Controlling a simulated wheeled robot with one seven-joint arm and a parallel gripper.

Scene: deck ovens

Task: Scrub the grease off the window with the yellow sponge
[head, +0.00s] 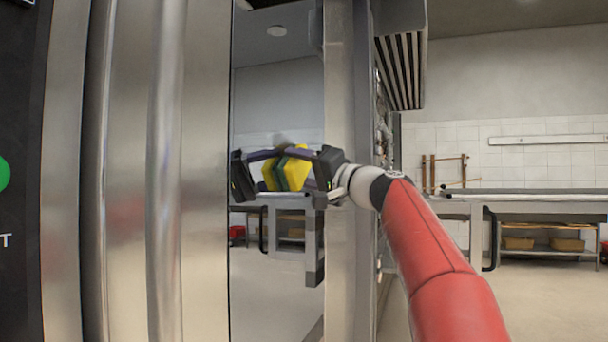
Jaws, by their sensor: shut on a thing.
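The window (270,275) is a tall, narrow, mirror-like pane in the steel door. The yellow sponge (299,172), with a dark green layer on its left side, is held against or very close to the pane. Its mirror image shows just to its left. My gripper (303,168) reaches in from the right and is shut on the sponge, and its reflection shows at the left of the pane. A faint grey smudge (284,137) shows just above the sponge and may be grease. The glass behind the sponge is hidden.
A vertical steel handle bar (165,180) stands left of the window, with a black panel (20,250) beyond it. A steel post (347,270) borders the pane on the right. A steel table (540,205) stands at the back right, with open floor before it.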

